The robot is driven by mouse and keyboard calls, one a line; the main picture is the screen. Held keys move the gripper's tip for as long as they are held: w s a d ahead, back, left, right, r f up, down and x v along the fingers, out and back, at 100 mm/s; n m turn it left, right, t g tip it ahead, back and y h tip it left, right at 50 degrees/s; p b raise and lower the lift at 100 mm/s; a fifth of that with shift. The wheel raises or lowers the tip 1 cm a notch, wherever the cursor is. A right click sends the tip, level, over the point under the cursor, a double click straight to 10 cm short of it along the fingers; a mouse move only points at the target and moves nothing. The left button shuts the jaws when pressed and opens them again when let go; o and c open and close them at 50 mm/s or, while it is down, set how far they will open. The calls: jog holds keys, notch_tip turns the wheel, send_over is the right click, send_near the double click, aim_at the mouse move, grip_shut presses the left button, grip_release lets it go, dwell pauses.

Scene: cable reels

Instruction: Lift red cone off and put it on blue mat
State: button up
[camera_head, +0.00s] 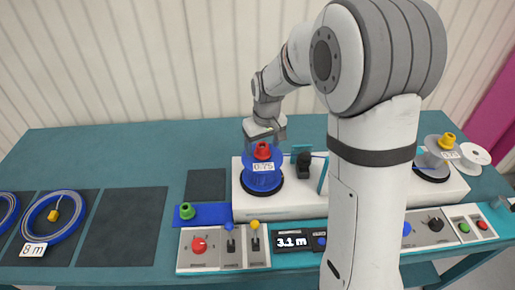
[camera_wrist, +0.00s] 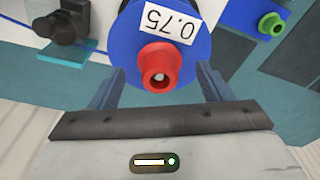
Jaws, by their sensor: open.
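The red cone (camera_head: 262,151) sits on top of a blue reel (camera_head: 263,178) labelled 0.75. In the wrist view the red cone (camera_wrist: 158,68) shows its open round end, with the reel's blue flange (camera_wrist: 196,50) behind it. My gripper (camera_head: 264,136) is above the cone. In the wrist view my gripper (camera_wrist: 158,84) has its two fingers apart, one on each side of the cone, with gaps between them and it. The blue mat (camera_head: 212,215) lies left of the reel stand, with a green cone (camera_head: 187,211) at its left end.
A white stand (camera_head: 290,205) bears the reel and a black device (camera_head: 304,165). A control panel (camera_head: 223,248) with knobs and levers lies in front. A grey reel with a yellow cone (camera_head: 448,140) stands right. Coiled blue cable (camera_head: 52,216) lies far left. The mat's right part is bare.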

jog(key=shift+w+f, duration=0.15)
jog(key=shift+f, duration=0.45)
jog(key=c, duration=1.1)
